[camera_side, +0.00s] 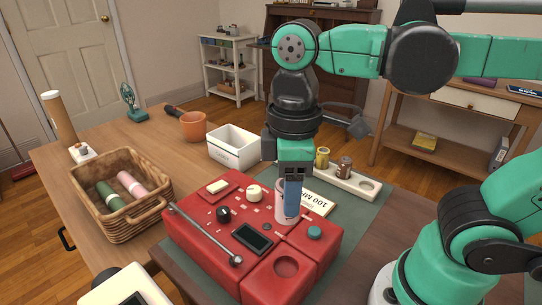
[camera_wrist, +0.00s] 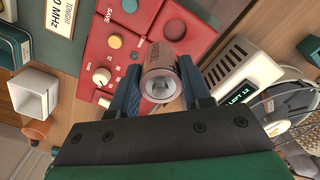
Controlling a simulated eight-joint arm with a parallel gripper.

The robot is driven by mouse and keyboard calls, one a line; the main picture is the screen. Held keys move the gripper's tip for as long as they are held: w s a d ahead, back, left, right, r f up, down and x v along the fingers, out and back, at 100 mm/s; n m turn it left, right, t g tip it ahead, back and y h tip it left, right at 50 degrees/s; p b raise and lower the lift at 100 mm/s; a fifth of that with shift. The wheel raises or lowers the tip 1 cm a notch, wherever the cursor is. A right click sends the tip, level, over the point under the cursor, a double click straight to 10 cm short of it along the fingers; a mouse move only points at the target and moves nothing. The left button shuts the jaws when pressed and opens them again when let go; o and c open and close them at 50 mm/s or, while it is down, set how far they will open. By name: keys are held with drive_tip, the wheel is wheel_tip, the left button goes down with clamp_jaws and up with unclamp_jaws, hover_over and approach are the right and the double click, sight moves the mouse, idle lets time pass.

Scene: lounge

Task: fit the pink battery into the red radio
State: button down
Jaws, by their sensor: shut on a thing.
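The red radio (camera_side: 215,250) lies flat on the table, with knobs, a dark screen and a round recess (camera_side: 287,266) at its front right. It also shows in the wrist view (camera_wrist: 98,42). My gripper (camera_side: 290,200) points down over the radio's back right part, shut on the pink battery (camera_side: 281,214). In the wrist view the battery (camera_wrist: 160,82) stands between my two blue fingers, its near end facing the camera. Its lower end is close to the radio's top, beside the round recess; I cannot tell whether it touches.
A wicker basket (camera_side: 113,221) with a green and a pink cylinder stands left. A white bin (camera_side: 232,158), an orange pot (camera_side: 193,126) and a pale rack (camera_side: 350,183) with small jars stand behind. A white device (camera_side: 110,290) with a display is at front left.

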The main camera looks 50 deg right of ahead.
drive_tip(key=shift+n, duration=0.5)
drive_tip(key=shift+s+a+f, duration=0.25)
drive_tip(key=shift+a+f, duration=0.05)
drive_tip(key=shift+f, duration=0.85)
drive_tip(key=shift+s+a+f, duration=0.25)
drive_tip(key=shift+a+f, duration=0.05)
drive_tip(key=shift+f, duration=0.85)
drive_tip(key=shift+s+a+f, duration=0.25)
drive_tip(key=shift+a+f, duration=0.05)
drive_tip(key=shift+f, duration=0.85)
drive_tip(key=shift+f, duration=0.95)
drive_tip(key=shift+c, duration=1.6)
unclamp_jaws()
wheel_tip(320, 180, up, 8)
drive_tip(key=shift+f, duration=0.2)
drive_tip(key=shift+d, duration=0.1)
